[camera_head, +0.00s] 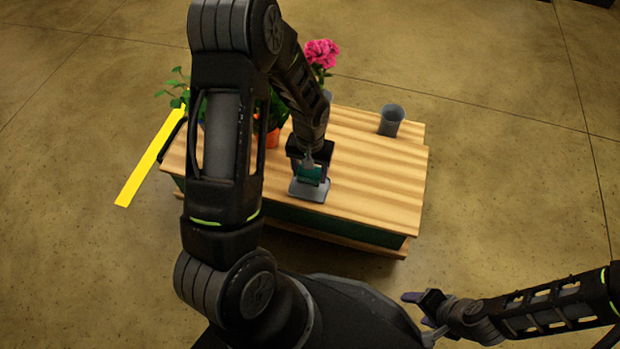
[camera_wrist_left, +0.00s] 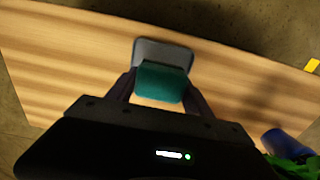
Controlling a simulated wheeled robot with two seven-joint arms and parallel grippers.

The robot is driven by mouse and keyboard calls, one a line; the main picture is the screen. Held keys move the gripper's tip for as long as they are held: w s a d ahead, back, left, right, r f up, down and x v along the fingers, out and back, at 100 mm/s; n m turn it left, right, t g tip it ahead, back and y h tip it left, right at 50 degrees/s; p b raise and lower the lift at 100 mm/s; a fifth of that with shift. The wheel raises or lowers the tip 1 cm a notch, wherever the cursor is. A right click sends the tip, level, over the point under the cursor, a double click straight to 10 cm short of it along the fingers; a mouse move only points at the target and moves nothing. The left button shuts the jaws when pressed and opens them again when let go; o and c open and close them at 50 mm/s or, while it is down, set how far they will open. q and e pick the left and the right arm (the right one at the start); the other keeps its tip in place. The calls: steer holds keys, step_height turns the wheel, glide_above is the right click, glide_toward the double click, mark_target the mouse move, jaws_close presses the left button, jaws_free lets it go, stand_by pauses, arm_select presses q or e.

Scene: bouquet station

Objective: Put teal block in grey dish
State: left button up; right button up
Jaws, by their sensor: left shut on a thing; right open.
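The teal block (camera_head: 311,174) is between the fingers of my left gripper (camera_head: 310,172), which is shut on it. In the left wrist view the block (camera_wrist_left: 161,83) sits between the two dark fingers, in front of the grey dish (camera_wrist_left: 163,52). In the head view the grey dish (camera_head: 309,191) lies on the wooden table near its front edge, and the block is over or at the dish. I cannot tell whether the block touches the dish. My right gripper (camera_head: 425,312) is open and empty, off the table at the lower right.
A pink flower (camera_head: 321,53), an orange pot (camera_head: 273,138) and green leaves (camera_head: 176,88) are behind my left arm. A yellow strip (camera_head: 150,160) is at the left.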

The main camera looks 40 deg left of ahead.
mark_target(310, 180)
arm_select(q)
steer(key=shift+f+b, duration=0.65)
steer(key=shift+f, duration=1.2)
steer(key=shift+f, duration=0.15)
steer(key=o, duration=1.2)
steer(key=shift+r, duration=0.65)
step_height(310, 180, up, 11)
steer(key=p, duration=0.4)
